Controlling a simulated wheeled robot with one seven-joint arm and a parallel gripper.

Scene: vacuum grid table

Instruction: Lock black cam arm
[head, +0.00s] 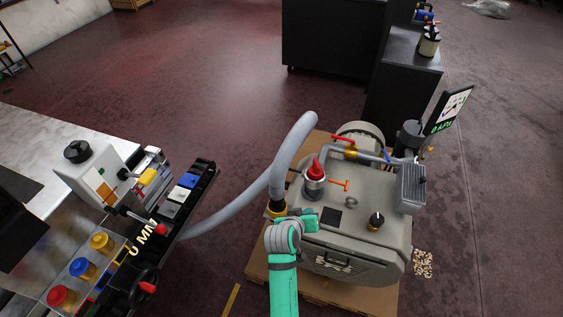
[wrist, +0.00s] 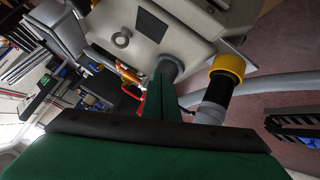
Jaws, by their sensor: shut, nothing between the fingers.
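The grey hose (head: 293,150) comes down to a yellow coupling collar (head: 277,208) on the grey pump (head: 350,235). In the wrist view the yellow collar (wrist: 229,66) has a black sleeve (wrist: 216,90) and the grey hose end (wrist: 208,114) beside it. I cannot clearly single out the black cam arm; my gripper may hide it. My gripper (head: 311,222) is at the pump's near left side, just right of the collar. In the wrist view my green fingers (wrist: 160,97) are together and empty, close to a grey round stub (wrist: 170,69).
On the pump stand a red-topped fitting (head: 316,172), an orange T-handle (head: 341,184) and a black knob (head: 376,221). A gauge display (head: 448,109) rises at right. A bench with coloured knobs (head: 82,268) stands at left.

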